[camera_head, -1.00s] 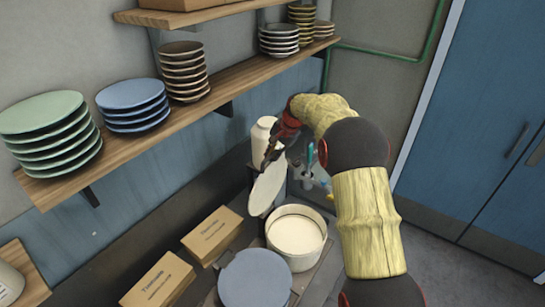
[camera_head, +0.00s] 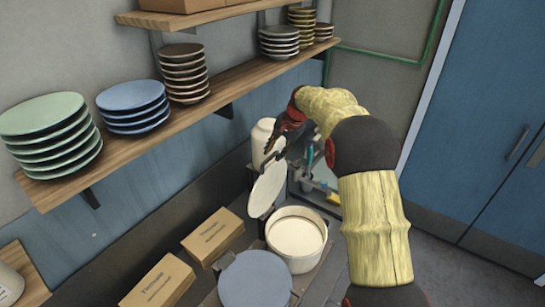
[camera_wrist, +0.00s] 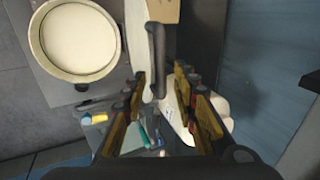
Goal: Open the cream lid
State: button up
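The cream lid (camera_head: 267,189) stands raised, nearly upright, at the back edge of the round cream pot (camera_head: 297,236). The pot's open top and pale inside show. In the wrist view the pot (camera_wrist: 75,40) is at upper left, and the lid (camera_wrist: 171,95) shows nearly edge-on with a dark bar handle (camera_wrist: 156,60). My gripper (camera_head: 273,146) is at the lid's upper edge in the head view. In the wrist view my gripper (camera_wrist: 160,82) has its fingers spread, with the handle and lid edge between or just beyond the tips. I cannot tell whether they touch.
A white jar (camera_head: 262,140) stands close behind my gripper. A blue-grey round lid (camera_head: 255,279) lies in front of the pot. Two cardboard boxes (camera_head: 212,237) (camera_head: 158,283) sit to the left. A shelf (camera_head: 150,139) with stacked plates runs above. Utensils (camera_wrist: 145,135) stand nearby.

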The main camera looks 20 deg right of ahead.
jog(key=v, duration=0.8)
jog(key=shift+r, duration=0.15)
jog(key=s+a+f+n+h+b, duration=0.1)
jog(key=s+a+f+n+b, duration=0.2)
jog(key=s+f+b, duration=0.5)
jog(key=s+a+f+n+t+h+b, duration=0.1)
jog(key=s+a+f+n+b, duration=0.2)
jog(key=s+f+b, duration=0.6)
jog(key=s+a+f+n+t+b, duration=0.1)
jog(key=s+f+b, duration=0.8)
jog(key=s, duration=2)
jog(key=a+n+b, duration=0.2)
jog(key=n+b, duration=0.1)
jog(key=shift+a+h, duration=0.25)
jog(key=shift+h, duration=0.15)
